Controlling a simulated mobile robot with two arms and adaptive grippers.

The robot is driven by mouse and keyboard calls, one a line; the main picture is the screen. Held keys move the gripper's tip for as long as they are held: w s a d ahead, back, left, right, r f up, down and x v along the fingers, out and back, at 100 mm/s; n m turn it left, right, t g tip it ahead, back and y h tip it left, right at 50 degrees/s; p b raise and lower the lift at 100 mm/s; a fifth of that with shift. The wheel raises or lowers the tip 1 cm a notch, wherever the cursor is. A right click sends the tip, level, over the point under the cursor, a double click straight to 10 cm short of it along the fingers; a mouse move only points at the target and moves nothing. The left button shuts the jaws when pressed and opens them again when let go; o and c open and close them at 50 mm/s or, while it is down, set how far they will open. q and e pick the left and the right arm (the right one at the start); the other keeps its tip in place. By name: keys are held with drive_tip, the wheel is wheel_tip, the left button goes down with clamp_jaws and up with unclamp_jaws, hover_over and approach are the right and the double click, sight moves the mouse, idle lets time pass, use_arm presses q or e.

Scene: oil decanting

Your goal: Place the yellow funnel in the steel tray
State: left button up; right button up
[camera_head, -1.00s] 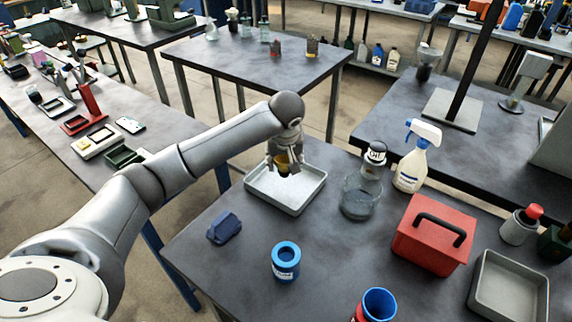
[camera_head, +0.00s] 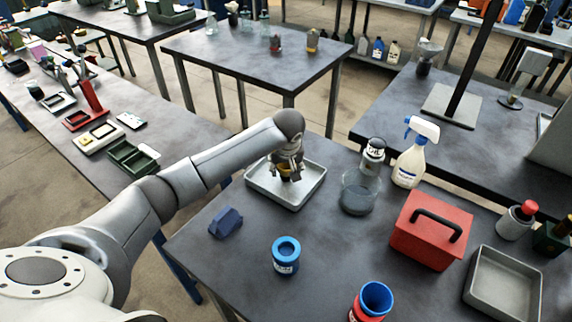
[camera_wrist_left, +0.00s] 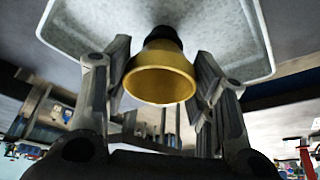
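The yellow funnel (camera_wrist_left: 160,78) is between the fingers of my left gripper (camera_wrist_left: 162,75) in the left wrist view. Its wide mouth faces the camera and its dark narrow end points toward the tray. The fingers are close against both sides of its rim. In the head view my left gripper (camera_head: 288,174) is low over the steel tray (camera_head: 257,187), and a bit of the funnel (camera_head: 284,166) shows between the fingers. I cannot tell whether the funnel's tip touches the tray floor. My right gripper is not in view.
A red toolbox (camera_head: 431,230), a blue-topped container (camera_head: 286,257), a dark blue block (camera_head: 226,222) and a second tray (camera_head: 504,286) are nearer. The table between them is clear.

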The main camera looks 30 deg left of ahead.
use_arm(q)
drive_tip(key=o, duration=0.4)
drive_tip(key=shift+r, duration=0.1)
drive_tip(key=shift+r, duration=0.2)
drive_tip(key=b+v, duration=0.1)
drive_tip(key=v, duration=1)
drive_tip(key=shift+s+d+r+b, duration=0.1)
drive_tip(key=shift+s+r+b, duration=0.1)
drive_tip(key=shift+r+b, duration=0.15)
